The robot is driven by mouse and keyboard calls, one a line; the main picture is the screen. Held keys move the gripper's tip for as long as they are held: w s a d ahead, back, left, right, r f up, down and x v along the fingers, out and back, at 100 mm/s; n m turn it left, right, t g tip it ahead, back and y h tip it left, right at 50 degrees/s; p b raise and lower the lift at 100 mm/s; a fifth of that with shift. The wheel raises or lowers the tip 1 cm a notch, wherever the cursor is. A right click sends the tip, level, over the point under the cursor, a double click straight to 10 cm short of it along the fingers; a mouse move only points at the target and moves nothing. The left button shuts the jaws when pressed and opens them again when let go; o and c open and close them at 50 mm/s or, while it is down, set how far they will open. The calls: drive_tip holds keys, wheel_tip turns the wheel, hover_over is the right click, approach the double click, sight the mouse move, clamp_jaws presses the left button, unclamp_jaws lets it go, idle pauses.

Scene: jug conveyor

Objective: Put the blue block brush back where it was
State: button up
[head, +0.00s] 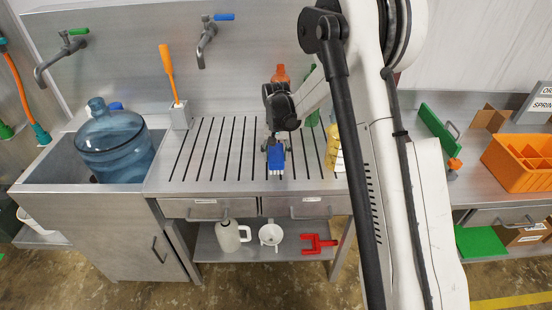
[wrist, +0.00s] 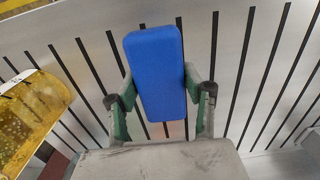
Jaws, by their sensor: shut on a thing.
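The blue block brush (head: 275,157) is in my gripper (head: 276,147), over the slotted steel drainboard (head: 215,150) near its front edge. In the wrist view the brush's smooth blue back (wrist: 157,70) stands between the two fingers of my gripper (wrist: 162,95), which are shut on its sides. White bristles show at the brush's lower end in the head view. I cannot tell whether the bristles touch the drainboard.
A blue water jug (head: 113,143) stands in the sink at the left. An orange-handled brush (head: 170,77) stands in a holder (head: 180,115). A yellow bottle (head: 333,150) is close to the right of my gripper and also shows in the wrist view (wrist: 30,120). Free drainboard lies left.

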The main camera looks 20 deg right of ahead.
drive_tip(key=shift+f, duration=1.1)
drive_tip(key=shift+f, duration=0.2)
drive_tip(key=o, duration=1.2)
drive_tip(key=shift+r, duration=0.1)
drive_tip(key=shift+r, duration=0.1)
